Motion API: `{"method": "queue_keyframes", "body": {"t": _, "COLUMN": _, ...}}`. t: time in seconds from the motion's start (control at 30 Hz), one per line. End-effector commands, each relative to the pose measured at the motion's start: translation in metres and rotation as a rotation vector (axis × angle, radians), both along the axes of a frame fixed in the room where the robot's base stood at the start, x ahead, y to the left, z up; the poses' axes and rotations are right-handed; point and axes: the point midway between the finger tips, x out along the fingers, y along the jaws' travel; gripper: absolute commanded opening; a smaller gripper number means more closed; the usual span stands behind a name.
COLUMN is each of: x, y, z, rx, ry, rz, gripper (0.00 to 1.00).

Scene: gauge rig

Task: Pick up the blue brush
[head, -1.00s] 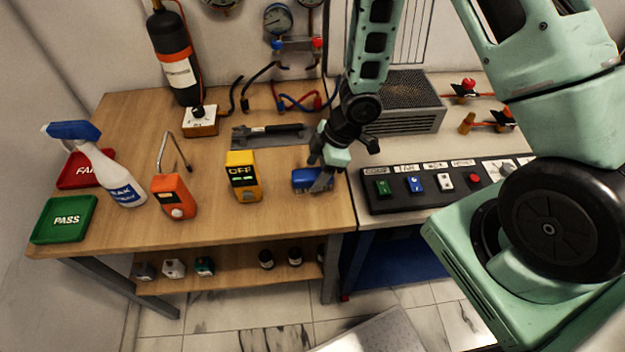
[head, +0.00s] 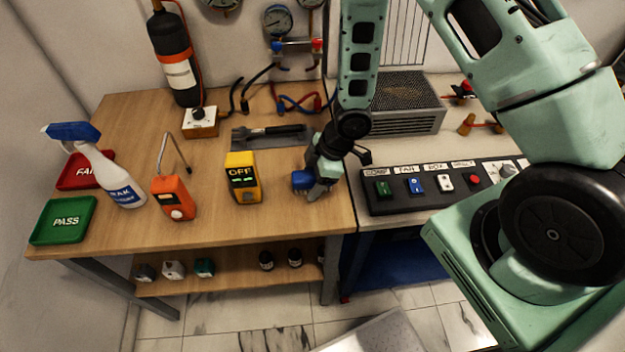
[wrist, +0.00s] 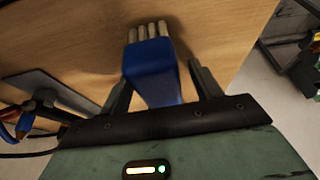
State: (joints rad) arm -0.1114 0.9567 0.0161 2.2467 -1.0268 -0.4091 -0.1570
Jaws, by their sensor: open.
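The blue brush (head: 301,180) lies on the wooden bench near its right front edge, partly hidden by my gripper (head: 314,188) in the head view. In the wrist view the blue brush (wrist: 152,72) has a blue body and pale bristle tufts at its far end. My gripper (wrist: 160,85) is open, with one finger on each side of the blue body. The brush's near end is hidden by the gripper's dark front. A gap shows at the right finger; I cannot tell whether the left finger touches.
A yellow meter (head: 243,178) stands just left of the brush, with an orange device (head: 173,198) further left. A grey tool with a black handle (head: 268,131) lies behind. A black switch panel (head: 450,185) is to the right. Bare wood (head: 270,225) lies in front.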

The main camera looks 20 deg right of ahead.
Motion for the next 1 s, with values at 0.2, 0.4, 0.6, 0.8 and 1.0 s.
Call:
{"method": "queue_keyframes", "body": {"t": 0.2, "x": 0.0, "y": 0.0, "z": -0.001, "rx": 0.0, "ry": 0.0, "rz": 0.0, "gripper": 0.64}}
{"method": "queue_keyframes", "body": {"t": 0.4, "x": 0.0, "y": 0.0, "z": -0.001, "rx": 0.0, "ry": 0.0, "rz": 0.0, "gripper": 0.3}}
{"method": "queue_keyframes", "body": {"t": 0.6, "x": 0.0, "y": 0.0, "z": -0.001, "rx": 0.0, "ry": 0.0, "rz": 0.0, "gripper": 0.14}}
{"method": "queue_keyframes", "body": {"t": 0.8, "x": 0.0, "y": 0.0, "z": 0.005, "rx": 0.0, "ry": 0.0, "rz": 0.001, "gripper": 0.14}}
{"method": "queue_keyframes", "body": {"t": 1.0, "x": 0.002, "y": -0.001, "z": 0.032, "rx": 0.002, "ry": -0.006, "rz": -0.001, "gripper": 0.14}}
